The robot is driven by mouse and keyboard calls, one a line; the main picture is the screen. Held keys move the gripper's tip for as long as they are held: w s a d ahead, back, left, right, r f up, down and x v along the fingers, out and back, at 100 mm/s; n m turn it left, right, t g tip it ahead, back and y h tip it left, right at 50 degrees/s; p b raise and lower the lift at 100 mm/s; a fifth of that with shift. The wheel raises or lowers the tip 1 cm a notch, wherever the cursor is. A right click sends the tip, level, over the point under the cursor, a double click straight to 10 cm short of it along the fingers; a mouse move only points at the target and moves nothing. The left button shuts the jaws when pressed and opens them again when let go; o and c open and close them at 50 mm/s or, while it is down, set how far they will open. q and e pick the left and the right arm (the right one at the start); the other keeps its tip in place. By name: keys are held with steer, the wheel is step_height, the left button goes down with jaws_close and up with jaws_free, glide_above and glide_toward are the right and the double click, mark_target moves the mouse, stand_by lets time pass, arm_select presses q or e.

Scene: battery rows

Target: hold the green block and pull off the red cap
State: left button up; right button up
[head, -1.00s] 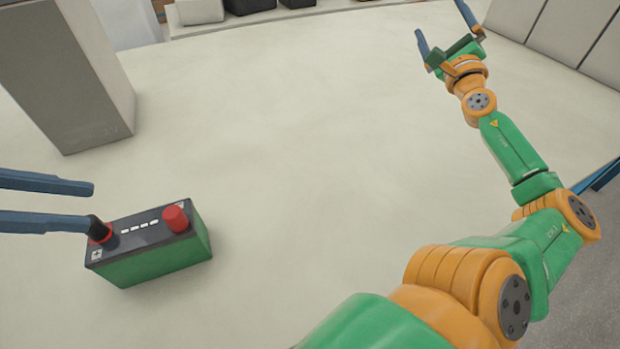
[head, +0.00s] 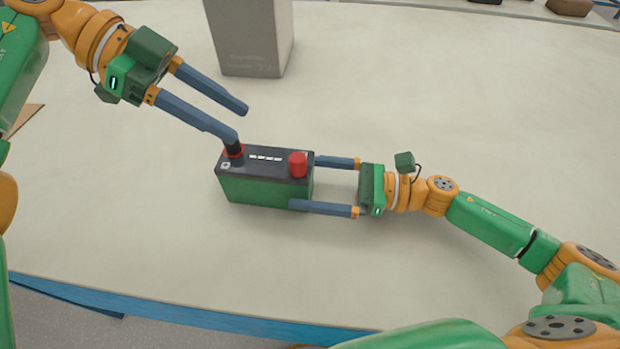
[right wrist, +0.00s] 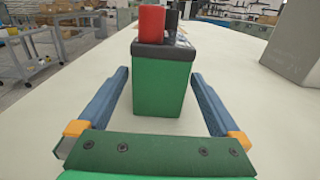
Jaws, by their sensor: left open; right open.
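The green block (head: 262,191) is a battery with a dark top, standing upright on the table; it also shows in the right wrist view (right wrist: 160,88). The red cap (head: 298,164) sits on the right end of its top, and shows in the right wrist view (right wrist: 152,23). A black post with a red ring (head: 234,150) stands at the left end. My right gripper (head: 304,182) is open, its fingers on either side of the block's right end, with gaps visible in the right wrist view. My left gripper (head: 240,122) is open above the left end, one fingertip at the black post.
A grey box-shaped column (head: 250,40) stands on the table behind the block. The table's blue front edge (head: 190,317) runs along the bottom. The pale table top (head: 450,110) is clear around the block and to the right.

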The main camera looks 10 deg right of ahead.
mark_target(269, 178)
steer(key=x, duration=0.7)
steer(key=shift+w+a+f, duration=0.1)
steer(key=shift+a+f, duration=0.1)
steer(key=shift+c, duration=0.2)
jaws_close()
stand_by(0.3)
